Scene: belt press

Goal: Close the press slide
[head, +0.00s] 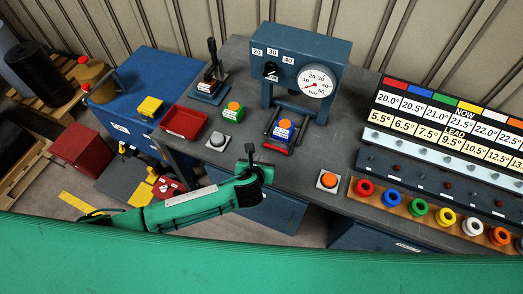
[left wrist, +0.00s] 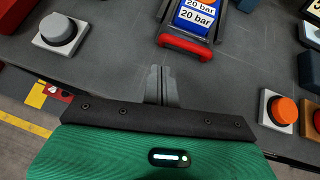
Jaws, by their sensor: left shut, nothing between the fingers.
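The blue press (head: 306,50) stands at the back of the grey bench, with a round dial on its front. Its slide (head: 270,123) sticks out of the frame towards the bench's front edge and carries a blue block labelled 20 bar (head: 284,132) with an orange top. The slide's red handle (head: 275,149) faces me, and it shows in the left wrist view (left wrist: 185,43) too. My left gripper (head: 249,152) is shut and empty, in front and a little left of the handle. Its fingertips (left wrist: 162,72) are apart from the handle. My right gripper is not in view.
A grey button (head: 218,140) and a green box with an orange button (head: 233,108) are left of the slide. A red tray (head: 184,122) lies farther left. An orange button (head: 328,181) and a rack of coloured rings (head: 418,207) are right.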

